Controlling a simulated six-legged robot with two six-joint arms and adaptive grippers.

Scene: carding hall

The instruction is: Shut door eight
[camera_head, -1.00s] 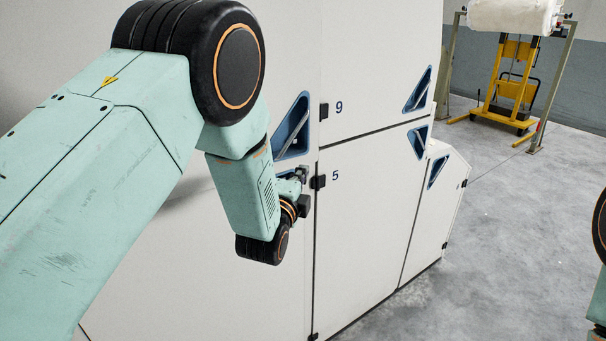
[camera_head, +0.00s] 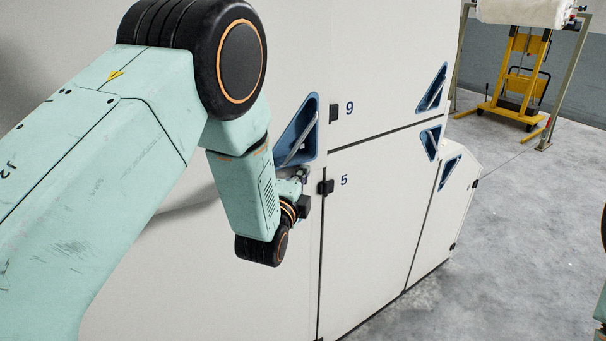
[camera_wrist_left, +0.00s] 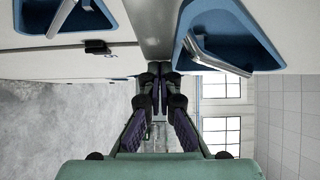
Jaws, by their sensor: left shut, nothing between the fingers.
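No number eight is readable in either view. The wide white panel (camera_head: 180,240) at the left, partly behind my left arm, shows no number, and I cannot tell whether it is door eight or ajar. A blue triangular handle recess (camera_head: 301,128) with a metal bar is at its right edge; a similar recess (camera_wrist_left: 232,40) shows in the left wrist view. My left gripper (camera_head: 303,177) is shut and empty just below that recess, close to the seam beside door 5 (camera_head: 370,225); contact is unclear. Its fingertips (camera_wrist_left: 160,68) meet in the left wrist view. My right gripper is out of view.
Door 9 (camera_head: 385,65) is above door 5, with a black latch (camera_head: 334,112) near its left edge. More blue recesses (camera_head: 432,88) lie to the right. Grey floor (camera_head: 500,220) is clear at the right. A yellow stand (camera_head: 515,90) stands at the back.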

